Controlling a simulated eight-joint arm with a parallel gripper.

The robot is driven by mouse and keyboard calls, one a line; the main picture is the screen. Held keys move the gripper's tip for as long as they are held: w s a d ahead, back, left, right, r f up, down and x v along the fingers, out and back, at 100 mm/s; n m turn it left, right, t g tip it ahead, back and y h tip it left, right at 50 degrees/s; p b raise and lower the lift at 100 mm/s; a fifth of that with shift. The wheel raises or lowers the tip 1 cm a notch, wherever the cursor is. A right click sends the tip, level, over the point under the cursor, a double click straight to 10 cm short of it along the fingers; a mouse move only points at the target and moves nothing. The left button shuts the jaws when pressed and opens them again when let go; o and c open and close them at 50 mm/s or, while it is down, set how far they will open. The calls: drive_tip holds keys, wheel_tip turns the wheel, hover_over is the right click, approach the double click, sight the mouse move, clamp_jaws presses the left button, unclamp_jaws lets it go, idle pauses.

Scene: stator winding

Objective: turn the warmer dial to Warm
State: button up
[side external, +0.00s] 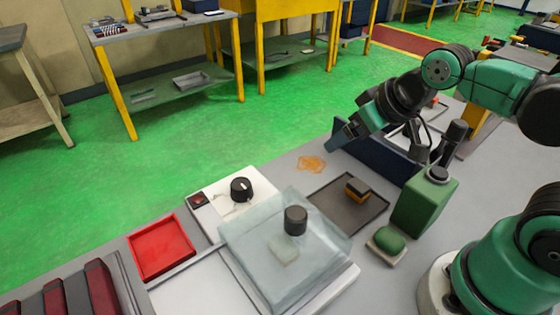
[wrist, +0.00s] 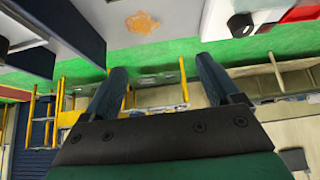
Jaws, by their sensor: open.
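The warmer is a white box (side external: 262,187) with a black round dial (side external: 241,189) on its top, beside a dark red square (side external: 198,199). A small light mark shows on the dial, but its setting is too small to read. The dial also appears at the upper right of the wrist view (wrist: 240,24). A clear cover (side external: 250,240) with a black knob (side external: 296,219) sits in front of the dial. My gripper (side external: 342,137) is open and raised at the back right, well away from the dial. Its two separated fingers, with nothing between them, show in the wrist view (wrist: 160,75).
A red tray (side external: 187,247) lies left of the warmer. A dark tray (side external: 320,197) holds an orange-and-black block (side external: 357,189). A green container (side external: 423,200) and a green pad (side external: 389,240) stand to the right. An orange stain (side external: 311,164) marks otherwise bare table behind the dark tray.

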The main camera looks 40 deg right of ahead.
drive_tip(key=w+a+r+n+g, duration=0.1)
drive_tip(key=w+a+n+g, duration=0.2)
drive_tip(key=w+a+n, duration=0.3)
drive_tip(key=n+g, duration=0.4)
drive_tip(key=n, duration=0.2)
hover_over(239, 183)
drive_tip(key=f, duration=0.5)
drive_tip(key=shift+s+d, duration=0.15)
drive_tip(key=shift+d, duration=0.15)
drive_tip(key=shift+a+f+n, duration=0.3)
drive_tip(key=shift+a+f, duration=0.05)
drive_tip(key=shift+f, duration=2.9)
clamp_jaws()
